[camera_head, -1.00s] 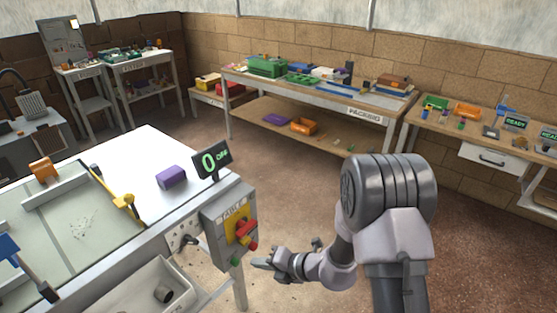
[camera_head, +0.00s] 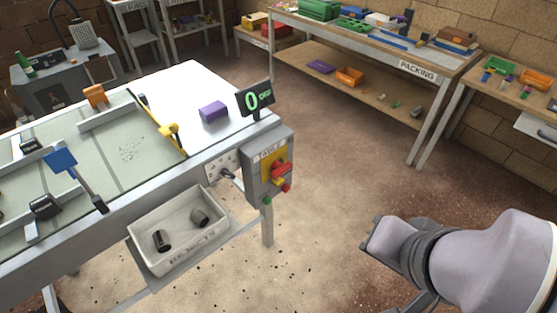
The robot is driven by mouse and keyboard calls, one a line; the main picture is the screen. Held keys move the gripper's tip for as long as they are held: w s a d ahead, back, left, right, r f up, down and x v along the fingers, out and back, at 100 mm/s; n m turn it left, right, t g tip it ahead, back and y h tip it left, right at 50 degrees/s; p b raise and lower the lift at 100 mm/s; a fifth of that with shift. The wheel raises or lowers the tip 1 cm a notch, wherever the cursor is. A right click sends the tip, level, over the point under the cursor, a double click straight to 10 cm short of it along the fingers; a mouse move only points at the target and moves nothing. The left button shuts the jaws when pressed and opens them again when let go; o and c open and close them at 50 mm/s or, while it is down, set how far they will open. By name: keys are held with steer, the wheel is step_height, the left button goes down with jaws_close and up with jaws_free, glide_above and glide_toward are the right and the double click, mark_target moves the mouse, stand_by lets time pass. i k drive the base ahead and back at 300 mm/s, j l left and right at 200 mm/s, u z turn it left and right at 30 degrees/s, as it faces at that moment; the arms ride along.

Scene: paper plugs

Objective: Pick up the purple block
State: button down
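The purple block (camera_head: 213,111) lies on the white end of the table (camera_head: 188,78), just left of the display reading "0 OFF" (camera_head: 255,99). It stands free, with nothing touching its visible sides. Part of my grey arm shows at the lower right, well apart from the block and beyond the table's end. I cannot make out my gripper's fingers in this view.
A yellow bar (camera_head: 168,130) crosses the table left of the block. Open floor lies between table and packing bench (camera_head: 418,71).

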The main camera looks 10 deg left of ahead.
mark_target(211, 113)
steer(key=u, duration=1.25)
steer(key=i+l+z, duration=0.25)
steer(key=l+z, duration=0.15)
steer(key=i+l+z, duration=0.65)
steer(key=z, duration=0.15)
steer(key=i+l+z, duration=0.25)
steer(key=i+z, duration=0.15)
steer(key=i+u, duration=0.9)
steer(key=i+l+u, duration=0.7)
steer(key=i+u, duration=0.15)
steer(key=i+j+u, duration=0.2)
steer(key=u, duration=0.2)
steer(key=i+j+u, duration=0.25)
steer(key=u, duration=0.2)
steer(key=i+j+u, duration=0.1)
steer(key=i+u, duration=0.15)
steer(key=u, duration=0.15)
steer(key=i+u, duration=0.3)
steer(key=u, duration=0.15)
steer(key=j, duration=0.1)
steer(key=i, duration=0.05)
